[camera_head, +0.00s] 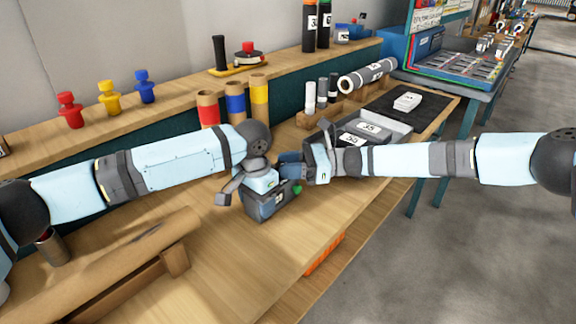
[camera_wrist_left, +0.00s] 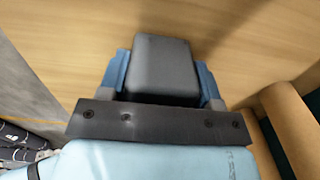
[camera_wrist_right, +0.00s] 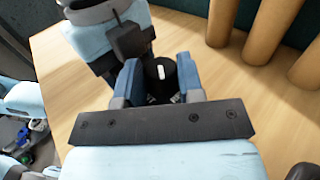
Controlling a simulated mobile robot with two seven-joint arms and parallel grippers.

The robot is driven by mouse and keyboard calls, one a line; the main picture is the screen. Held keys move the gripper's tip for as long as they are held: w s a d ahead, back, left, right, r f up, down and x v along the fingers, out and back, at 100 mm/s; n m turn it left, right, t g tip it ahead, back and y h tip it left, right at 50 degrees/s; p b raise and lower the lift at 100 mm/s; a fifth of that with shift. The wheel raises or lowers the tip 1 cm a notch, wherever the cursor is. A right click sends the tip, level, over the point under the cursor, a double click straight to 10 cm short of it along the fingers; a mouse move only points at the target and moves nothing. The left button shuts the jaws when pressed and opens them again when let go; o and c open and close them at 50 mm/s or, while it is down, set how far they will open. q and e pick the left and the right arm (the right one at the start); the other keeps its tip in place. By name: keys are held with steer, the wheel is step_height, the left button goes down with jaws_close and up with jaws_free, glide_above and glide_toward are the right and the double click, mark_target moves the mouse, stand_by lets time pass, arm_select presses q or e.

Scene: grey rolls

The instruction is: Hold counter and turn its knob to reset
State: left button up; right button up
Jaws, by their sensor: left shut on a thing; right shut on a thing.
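The counter (camera_head: 266,206) is a dark grey box with a green spot on its right side, above the wooden bench. My left gripper (camera_head: 258,184) is shut on it from above; in the left wrist view the counter's grey body (camera_wrist_left: 165,65) sits between the blue fingers (camera_wrist_left: 165,85). My right gripper (camera_head: 290,168) reaches in from the right, beside the counter. In the right wrist view its blue fingers (camera_wrist_right: 161,82) are shut on the black knob (camera_wrist_right: 162,74), which has a white mark. In the head view the knob is hidden by the gripper.
Grey trays (camera_head: 385,128) with labels lie right of centre, behind my right arm. Coloured tubes (camera_head: 235,103) stand behind my left arm. A brown roll on a wooden stand (camera_head: 130,260) lies front left. Bare bench lies in front.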

arm_select(q)
steer(key=shift+d, duration=0.1)
arm_select(e)
steer(key=n+g+h, duration=0.1)
steer(key=n+g, duration=0.1)
steer(key=g, duration=0.1)
steer(key=n+g+h, duration=0.1)
steer(key=n+g, duration=0.1)
steer(key=g, duration=0.1)
steer(key=w+n+g+h, duration=0.1)
steer(key=n+g, duration=0.1)
steer(key=g, duration=0.1)
steer(key=shift+a, duration=0.15)
steer(key=shift+n, duration=0.3)
steer(key=o, duration=0.6)
steer(key=shift+o, duration=0.2)
steer(key=shift+r, duration=0.1)
step_height(320, 180, up, 10)
